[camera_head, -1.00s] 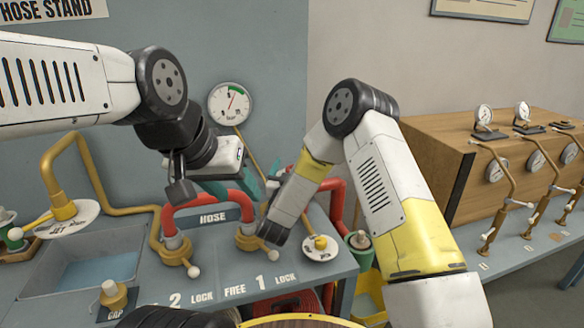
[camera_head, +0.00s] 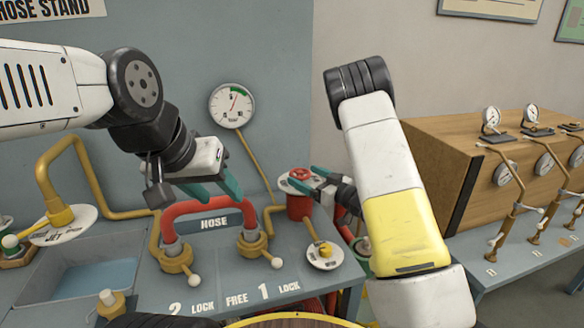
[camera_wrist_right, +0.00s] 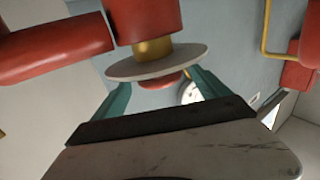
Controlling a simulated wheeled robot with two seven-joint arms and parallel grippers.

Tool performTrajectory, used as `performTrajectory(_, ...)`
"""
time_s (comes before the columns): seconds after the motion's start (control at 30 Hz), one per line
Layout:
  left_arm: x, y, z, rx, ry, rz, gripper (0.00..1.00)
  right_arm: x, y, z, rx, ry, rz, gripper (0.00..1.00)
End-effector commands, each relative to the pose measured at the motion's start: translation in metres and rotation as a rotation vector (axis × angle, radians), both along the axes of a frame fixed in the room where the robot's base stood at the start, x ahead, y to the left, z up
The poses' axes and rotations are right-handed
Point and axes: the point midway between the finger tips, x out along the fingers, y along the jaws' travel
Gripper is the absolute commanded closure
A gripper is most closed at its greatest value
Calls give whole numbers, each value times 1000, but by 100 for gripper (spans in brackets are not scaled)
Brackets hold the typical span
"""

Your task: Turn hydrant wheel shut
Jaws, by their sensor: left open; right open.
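The hydrant (camera_head: 299,207) is a red post at the back of the bench, with a white disc and a red wheel (camera_head: 301,173) on top. My right gripper (camera_head: 305,181) is open beside the wheel, partly hidden by my right arm. In the right wrist view the white disc (camera_wrist_right: 155,63) and the wheel (camera_wrist_right: 160,81) show upside down, with my teal fingers to either side; contact cannot be told. My left gripper (camera_head: 212,194) is open and empty above the red hose (camera_head: 207,207).
A pressure gauge (camera_head: 231,105) hangs on the wall behind. Brass valves with white-knobbed levers (camera_head: 252,248) stand on the bench, beside a round plate (camera_head: 325,256). A sink (camera_head: 95,275) is at left. A wooden cabinet (camera_head: 425,160) with gauges stands at right.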

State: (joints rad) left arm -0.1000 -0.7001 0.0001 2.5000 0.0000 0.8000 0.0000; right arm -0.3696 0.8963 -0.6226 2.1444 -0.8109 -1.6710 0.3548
Motion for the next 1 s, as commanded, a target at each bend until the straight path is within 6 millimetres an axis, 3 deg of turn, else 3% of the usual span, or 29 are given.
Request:
performTrajectory(0.3,0,0,0,0,0,0,52,34,38,0,-1,-4,2,14)
performTrajectory(0.73,0,0,0,0,0,0,52,44,47,0,0,-3,-2,14)
performTrajectory(1.0,0,0,0,0,0,0,52,44,47,0,0,-3,-1,65)
